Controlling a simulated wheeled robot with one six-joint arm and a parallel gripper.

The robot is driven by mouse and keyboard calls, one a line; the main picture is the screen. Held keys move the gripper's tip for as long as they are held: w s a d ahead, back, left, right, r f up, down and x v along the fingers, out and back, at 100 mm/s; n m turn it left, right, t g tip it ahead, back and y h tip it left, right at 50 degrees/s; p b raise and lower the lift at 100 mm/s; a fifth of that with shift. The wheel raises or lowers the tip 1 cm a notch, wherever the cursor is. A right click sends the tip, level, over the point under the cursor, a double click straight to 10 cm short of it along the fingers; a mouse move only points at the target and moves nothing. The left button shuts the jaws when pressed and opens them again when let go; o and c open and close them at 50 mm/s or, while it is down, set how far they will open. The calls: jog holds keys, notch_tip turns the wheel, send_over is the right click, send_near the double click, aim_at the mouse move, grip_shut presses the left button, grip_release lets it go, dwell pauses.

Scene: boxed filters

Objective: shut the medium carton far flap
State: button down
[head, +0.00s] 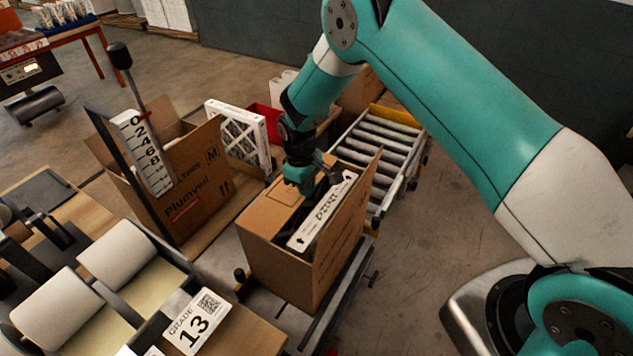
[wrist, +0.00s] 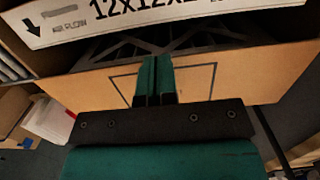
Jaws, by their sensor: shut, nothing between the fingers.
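An open brown carton (head: 280,262) stands in the middle of the head view under my gripper (head: 305,192). I cannot read its size mark. A white-framed filter (head: 322,212) stands in it and shows large in the wrist view (wrist: 150,18). One flap (head: 273,203) with a printed rectangle lies over the left part of the opening. It crosses the wrist view (wrist: 230,72). Another flap (head: 361,192) stands up on the right. In the wrist view my gripper (wrist: 155,62) is shut and empty, its tips over the printed flap. Whether they touch it is unclear.
A larger open carton (head: 205,195) marked M stands to the left, with a scale board (head: 145,150) before it. A filter (head: 240,135) stands behind. A roller conveyor (head: 375,150) runs at the back right. A taping machine with white rollers (head: 125,255) is front left.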

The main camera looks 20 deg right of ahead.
jog(key=shift+a+f, duration=0.15)
jog(key=shift+f, duration=0.2)
jog(key=shift+s, duration=0.15)
jog(key=shift+r+p, duration=0.6)
jog(key=shift+r, duration=0.5)
notch_tip(320, 180, up, 14)
jog(key=b, duration=0.1)
jog(key=s+a+r+y, duration=0.1)
jog(key=s+r+y, duration=0.2)
jog(key=s+r, duration=1)
jog(key=s+r+t+y, duration=0.1)
jog(key=s+r+y, duration=0.1)
jog(key=s, duration=1.5)
jog(key=shift+s+a+r+m, duration=0.2)
jog(key=shift+a+r+m, duration=0.1)
jog(key=shift+r+m, duration=0.1)
